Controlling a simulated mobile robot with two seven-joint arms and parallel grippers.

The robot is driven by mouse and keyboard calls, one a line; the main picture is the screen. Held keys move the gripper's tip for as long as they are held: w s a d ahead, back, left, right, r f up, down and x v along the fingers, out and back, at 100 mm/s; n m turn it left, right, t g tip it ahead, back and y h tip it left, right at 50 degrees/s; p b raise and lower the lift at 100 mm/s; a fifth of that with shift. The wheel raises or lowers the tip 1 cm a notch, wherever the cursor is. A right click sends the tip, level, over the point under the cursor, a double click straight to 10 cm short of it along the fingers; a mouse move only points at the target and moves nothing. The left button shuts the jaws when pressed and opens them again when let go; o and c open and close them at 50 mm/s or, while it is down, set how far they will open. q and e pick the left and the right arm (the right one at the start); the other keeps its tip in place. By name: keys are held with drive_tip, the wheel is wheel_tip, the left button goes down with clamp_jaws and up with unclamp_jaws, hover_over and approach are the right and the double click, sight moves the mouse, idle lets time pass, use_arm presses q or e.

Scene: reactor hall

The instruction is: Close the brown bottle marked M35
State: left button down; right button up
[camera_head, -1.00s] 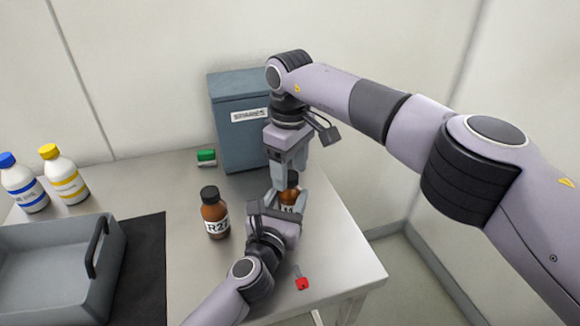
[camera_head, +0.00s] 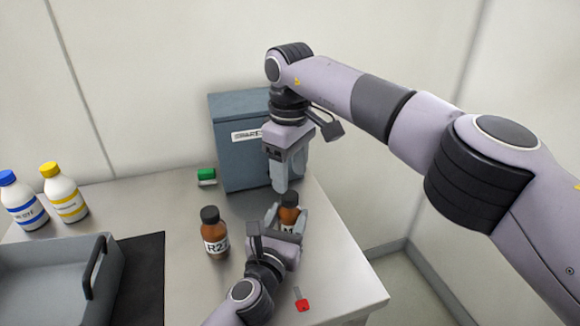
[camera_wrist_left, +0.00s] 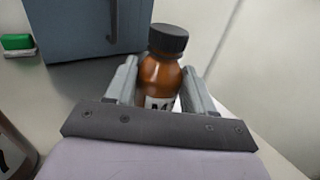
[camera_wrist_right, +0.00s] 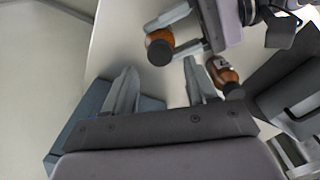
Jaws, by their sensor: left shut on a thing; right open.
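A brown bottle (camera_head: 289,215) stands upright near the table's right side with a black cap on its top. In the left wrist view the bottle (camera_wrist_left: 159,78) shows part of a white label with an M; the rest is hidden by my gripper. My left gripper (camera_head: 288,219) is shut around its body. The black cap (camera_wrist_left: 168,39) sits on the neck; I cannot tell how tight it is. My right gripper (camera_head: 281,187) is open and empty, pointing down just above and behind the cap. In the right wrist view the capped bottle (camera_wrist_right: 158,47) is beyond the open fingers (camera_wrist_right: 160,75).
A brown bottle marked R2 (camera_head: 214,233) with a black cap stands left of my left gripper. A grey-blue box (camera_head: 235,155) and a green item (camera_head: 206,176) are behind. A red-ended item (camera_head: 302,304) lies in front. White bottles and a grey tray (camera_head: 100,285) are left.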

drive_tip(key=n, duration=0.4)
drive_tip(key=shift+r+n, duration=0.15)
drive_tip(key=shift+n, duration=0.15)
drive_tip(key=n, duration=0.3)
drive_tip(key=shift+r, duration=0.15)
drive_tip(key=n, duration=0.4)
drive_tip(key=shift+r+n, duration=0.15)
drive_tip(key=shift+n, duration=0.25)
drive_tip(key=n, duration=0.3)
drive_tip(key=shift+r, duration=0.1)
drive_tip(key=n, duration=0.6)
drive_tip(key=shift+r, duration=0.2)
drive_tip(key=n, duration=0.8)
drive_tip(key=shift+r, duration=0.2)
drive_tip(key=n, duration=0.6)
drive_tip(key=shift+r, duration=0.25)
drive_tip(key=n, duration=0.5)
drive_tip(key=shift+r, duration=0.15)
drive_tip(key=n, duration=0.4)
drive_tip(key=shift+r+n, duration=0.15)
drive_tip(key=shift+n, duration=0.25)
drive_tip(key=n, duration=0.5)
drive_tip(key=shift+r+n, duration=0.15)
drive_tip(key=shift+n, duration=0.25)
